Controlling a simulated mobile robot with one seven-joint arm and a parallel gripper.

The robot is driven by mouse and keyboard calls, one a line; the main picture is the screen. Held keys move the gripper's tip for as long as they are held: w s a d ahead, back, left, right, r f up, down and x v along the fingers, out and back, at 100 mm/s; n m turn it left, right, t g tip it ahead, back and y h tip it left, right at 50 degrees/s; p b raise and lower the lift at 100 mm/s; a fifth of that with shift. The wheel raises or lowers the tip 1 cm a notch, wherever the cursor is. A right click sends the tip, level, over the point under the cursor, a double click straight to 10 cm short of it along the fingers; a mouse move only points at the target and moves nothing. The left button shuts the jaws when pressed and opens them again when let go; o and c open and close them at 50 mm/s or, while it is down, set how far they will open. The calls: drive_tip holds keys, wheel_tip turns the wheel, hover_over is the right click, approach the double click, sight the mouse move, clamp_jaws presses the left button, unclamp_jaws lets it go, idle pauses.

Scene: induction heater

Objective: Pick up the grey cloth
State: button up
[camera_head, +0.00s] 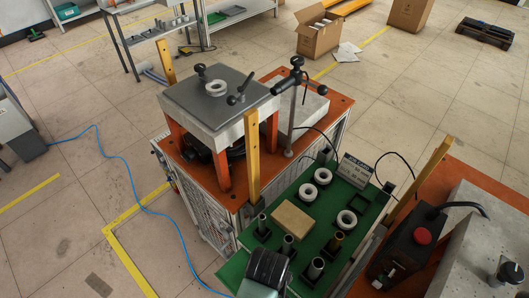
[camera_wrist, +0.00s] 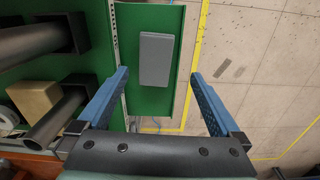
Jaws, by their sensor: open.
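The grey cloth (camera_wrist: 156,59) is a flat grey rectangle lying on a narrow green shelf (camera_wrist: 128,45) in the wrist view. I cannot make it out in the head view, where my arm covers that area. My gripper (camera_wrist: 160,74) is open and empty, with one blue finger on each side of the cloth in the picture. The cloth appears beyond the fingertips and apart from them. In the head view, the end of my arm (camera_head: 266,268) is over the near left edge of the green worktop (camera_head: 316,200).
Several dark tubes in black holders, one of them at the wrist view's upper left (camera_wrist: 30,42), stand on the worktop beside a tan block (camera_head: 292,218) and white rings (camera_head: 346,219). An orange-topped machine (camera_head: 330,103) stands behind. Open floor (camera_wrist: 262,70) lies right of the shelf.

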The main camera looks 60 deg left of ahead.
drive_tip(key=f, duration=0.8)
drive_tip(key=shift+w, duration=0.4)
drive_tip(key=c, duration=1.2)
drive_tip(key=shift+c, duration=0.2)
wheel_tip(320, 180, up, 10)
